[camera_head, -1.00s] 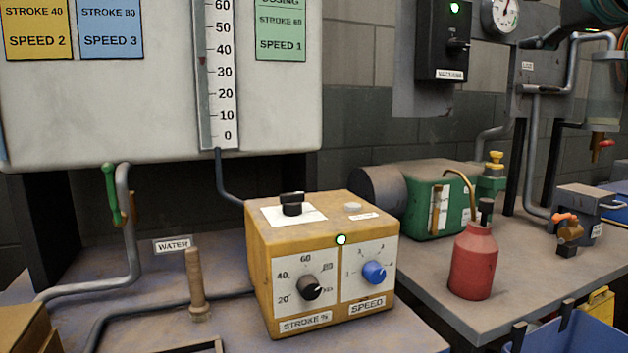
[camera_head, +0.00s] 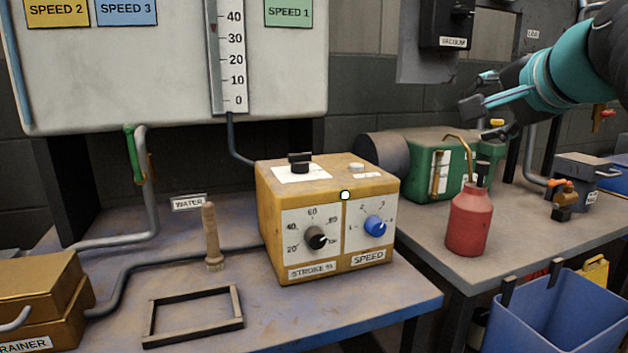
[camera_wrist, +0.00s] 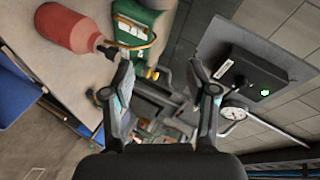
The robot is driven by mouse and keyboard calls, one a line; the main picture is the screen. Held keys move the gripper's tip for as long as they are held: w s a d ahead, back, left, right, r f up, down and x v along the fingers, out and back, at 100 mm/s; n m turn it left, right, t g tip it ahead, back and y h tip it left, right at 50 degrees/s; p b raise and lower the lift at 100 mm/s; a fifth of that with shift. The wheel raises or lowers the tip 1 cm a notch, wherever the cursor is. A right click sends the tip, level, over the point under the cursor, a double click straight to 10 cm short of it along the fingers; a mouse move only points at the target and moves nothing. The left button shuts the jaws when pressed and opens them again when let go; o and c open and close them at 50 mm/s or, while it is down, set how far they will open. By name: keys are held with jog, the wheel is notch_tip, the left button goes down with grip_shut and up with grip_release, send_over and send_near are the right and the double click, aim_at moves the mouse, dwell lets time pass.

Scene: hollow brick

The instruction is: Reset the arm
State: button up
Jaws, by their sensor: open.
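My gripper (camera_head: 492,117) is open and empty at the right of the head view, at the end of my teal and black arm. It hangs in the air in front of the grey wall, above the green pump (camera_head: 415,175) and the red oil can (camera_head: 469,220) as seen there. In the wrist view the two fingers of my gripper (camera_wrist: 163,88) stand apart with nothing between them. The red can (camera_wrist: 72,30) lies to the upper left of the fingers there, and the black vacuum box (camera_wrist: 245,78) with a green light is to the right.
A yellow control box (camera_head: 325,218) with stroke and speed knobs stands on the left bench (camera_head: 300,310). A blue bin (camera_head: 565,315) hangs at the lower right. An empty dark frame (camera_head: 193,345) lies at the front. A pressure gauge (camera_wrist: 233,113) is near the fingers' right side in the wrist view.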

jog(key=s+a+f+n+g, duration=0.2)
jog(key=s+a+f+n, duration=0.1)
jog(key=f, duration=0.9)
jog(key=s+a+f+n+g, duration=0.3)
jog(key=s+f+n, duration=0.3)
jog(key=f, duration=0.7)
jog(key=s+a+f+n+g, duration=0.3)
jog(key=s+f, duration=0.4)
jog(key=f, duration=0.5)
jog(key=shift+s+f+n, duration=0.3)
jog(key=shift+s+n, duration=0.1)
jog(key=shift+n, duration=0.4)
